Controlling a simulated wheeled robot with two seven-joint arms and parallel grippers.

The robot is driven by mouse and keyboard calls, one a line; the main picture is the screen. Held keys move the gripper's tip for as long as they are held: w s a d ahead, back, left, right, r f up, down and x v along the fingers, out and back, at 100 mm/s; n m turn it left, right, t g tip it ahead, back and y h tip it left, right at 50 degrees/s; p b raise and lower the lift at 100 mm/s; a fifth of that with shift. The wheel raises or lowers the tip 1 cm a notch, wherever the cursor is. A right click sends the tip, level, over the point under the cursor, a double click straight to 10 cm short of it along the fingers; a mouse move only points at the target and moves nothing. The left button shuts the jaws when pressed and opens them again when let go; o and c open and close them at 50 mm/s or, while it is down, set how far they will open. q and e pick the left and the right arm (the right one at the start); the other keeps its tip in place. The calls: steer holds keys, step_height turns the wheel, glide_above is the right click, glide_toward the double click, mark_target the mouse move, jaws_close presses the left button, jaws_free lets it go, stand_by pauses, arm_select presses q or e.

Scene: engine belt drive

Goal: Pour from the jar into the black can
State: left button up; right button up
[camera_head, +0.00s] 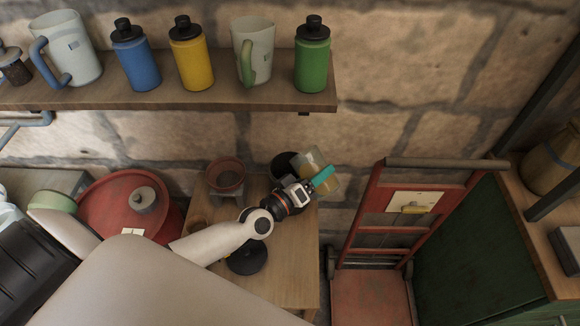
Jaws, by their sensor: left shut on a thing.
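The jar (311,160) is a pale, see-through vessel at the wall-side right corner of the small wooden table. My left gripper (322,177) is shut on it, with a teal finger across its side. The jar looks tilted, but its mouth is hard to make out. The black can (281,163) is just left of the jar and partly hidden by it and my gripper. I cannot tell whether the two touch, or whether anything flows. My right gripper is out of view.
A brown pot (226,175) stands on the wooden table (291,262), left of the can. A black round object (247,258) lies nearer, below my left forearm. A red hand truck (372,220) stands right of the table. A shelf (180,98) with bottles and pitchers hangs above.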

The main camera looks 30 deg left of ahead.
arm_select(q)
steer(key=shift+f+n+b, duration=0.25)
steer(key=shift+n+b, duration=0.65)
steer(key=shift+n, duration=0.4)
steer(key=shift+f+n+b, duration=0.2)
steer(key=shift+n+b, duration=0.2)
steer(key=shift+n, duration=0.4)
stand_by(0.7)
steer(key=shift+w+a+r+n, duration=0.25)
steer(key=shift+a+r+n, duration=0.3)
steer(key=shift+a+n, duration=0.3)
stand_by(0.7)
steer(key=shift+w+a+r+n, duration=0.1)
steer(key=shift+r+n, duration=0.35)
steer(key=shift+n, duration=0.4)
stand_by(0.5)
steer(key=shift+a+f+n, duration=0.15)
steer(key=shift+n, duration=0.35)
